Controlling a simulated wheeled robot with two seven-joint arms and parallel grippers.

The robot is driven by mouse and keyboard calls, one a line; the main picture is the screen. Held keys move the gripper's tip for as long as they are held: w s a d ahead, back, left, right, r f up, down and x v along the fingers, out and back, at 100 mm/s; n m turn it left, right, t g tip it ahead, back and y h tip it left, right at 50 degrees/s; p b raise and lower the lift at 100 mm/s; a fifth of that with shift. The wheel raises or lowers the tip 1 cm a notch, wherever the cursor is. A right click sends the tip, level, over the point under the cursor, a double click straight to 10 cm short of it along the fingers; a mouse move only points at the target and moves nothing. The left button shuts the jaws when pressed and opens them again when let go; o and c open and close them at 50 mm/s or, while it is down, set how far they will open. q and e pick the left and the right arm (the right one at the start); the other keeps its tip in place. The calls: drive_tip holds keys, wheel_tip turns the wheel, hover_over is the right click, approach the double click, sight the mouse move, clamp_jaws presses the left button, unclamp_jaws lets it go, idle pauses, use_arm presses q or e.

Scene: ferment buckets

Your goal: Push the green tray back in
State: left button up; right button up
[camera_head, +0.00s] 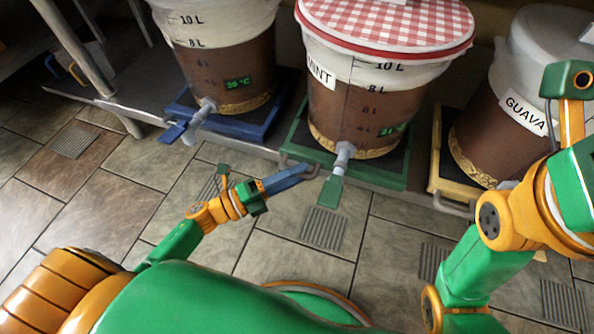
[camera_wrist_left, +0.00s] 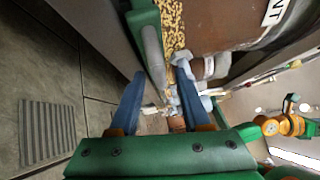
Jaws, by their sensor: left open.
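The green tray (camera_head: 300,142) lies on the low shelf under the MINT bucket (camera_head: 345,105), with a grey handle on its front left. In the left wrist view its green edge (camera_wrist_left: 143,22) and the grey handle (camera_wrist_left: 154,58) show close up. My left gripper (camera_head: 303,171) is at the tray's front, by the handle. Its blue fingers are apart, and the handle shows between them (camera_wrist_left: 161,75) in the left wrist view. I cannot tell whether a finger touches it. My right arm (camera_head: 500,220) is at the right; its fingers are out of view.
A tap with a green lever (camera_head: 331,192) hangs from the MINT bucket, right of my left gripper. A blue tray (camera_head: 256,130) stands left and a yellow tray (camera_head: 436,165) right, each under a bucket. The tiled floor (camera_head: 110,200) in front is clear.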

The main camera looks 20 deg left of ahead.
use_arm(q)
drive_tip(key=shift+w+d+r, duration=0.1)
drive_tip(key=shift+w+d, duration=0.25)
drive_tip(key=shift+d, duration=0.05)
drive_tip(key=shift+c, duration=0.2)
clamp_jaws()
idle(1.0)
